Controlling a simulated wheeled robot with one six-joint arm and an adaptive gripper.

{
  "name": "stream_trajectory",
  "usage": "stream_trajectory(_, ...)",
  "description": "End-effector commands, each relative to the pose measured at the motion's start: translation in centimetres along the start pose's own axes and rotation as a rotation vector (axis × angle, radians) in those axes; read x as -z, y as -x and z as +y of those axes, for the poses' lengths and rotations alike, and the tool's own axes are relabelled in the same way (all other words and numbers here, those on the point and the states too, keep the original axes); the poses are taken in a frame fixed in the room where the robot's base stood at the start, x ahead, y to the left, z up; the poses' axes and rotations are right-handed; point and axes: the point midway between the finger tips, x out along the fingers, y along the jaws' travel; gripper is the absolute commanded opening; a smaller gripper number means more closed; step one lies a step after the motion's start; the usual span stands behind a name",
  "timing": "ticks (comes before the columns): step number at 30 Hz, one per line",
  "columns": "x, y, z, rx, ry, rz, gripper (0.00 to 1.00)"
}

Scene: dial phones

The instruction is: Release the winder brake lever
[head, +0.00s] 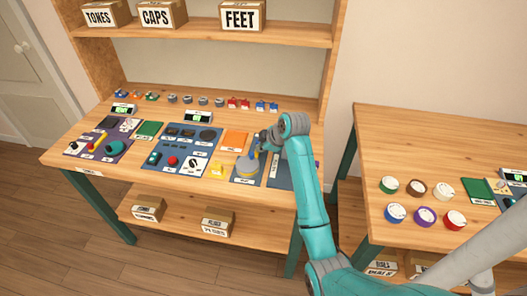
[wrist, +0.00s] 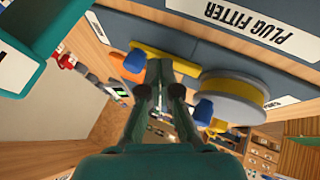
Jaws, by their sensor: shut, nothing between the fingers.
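The winder (head: 246,168) is a grey round drum on a dark panel near the right end of the left bench. In the wrist view the drum (wrist: 236,98) has a yellow band, and a blue knob is beside it. A yellow bar (wrist: 185,67), with an orange piece near its left end, lies left of the drum; it may be the brake lever, but I cannot read a label for it. My gripper (wrist: 160,66) is shut and empty, its tips close to the bar. I cannot tell whether they touch. In the head view my gripper (head: 264,139) is just above and behind the winder.
A panel labelled PLUG FITTER (wrist: 240,30) is beside the drum. Blue control panels (head: 181,150), an orange mat (head: 235,140) and small yellow parts (head: 217,171) lie left of the winder. A shelf (head: 205,36) with boxes is above. The second bench (head: 430,135) holds round tins.

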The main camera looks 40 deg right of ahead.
Motion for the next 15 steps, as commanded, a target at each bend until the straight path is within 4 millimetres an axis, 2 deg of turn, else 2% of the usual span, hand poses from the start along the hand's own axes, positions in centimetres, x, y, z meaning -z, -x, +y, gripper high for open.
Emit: stream_trajectory(15,-0.04,-0.34,0.79,0.000,-0.001,0.000,0.00)
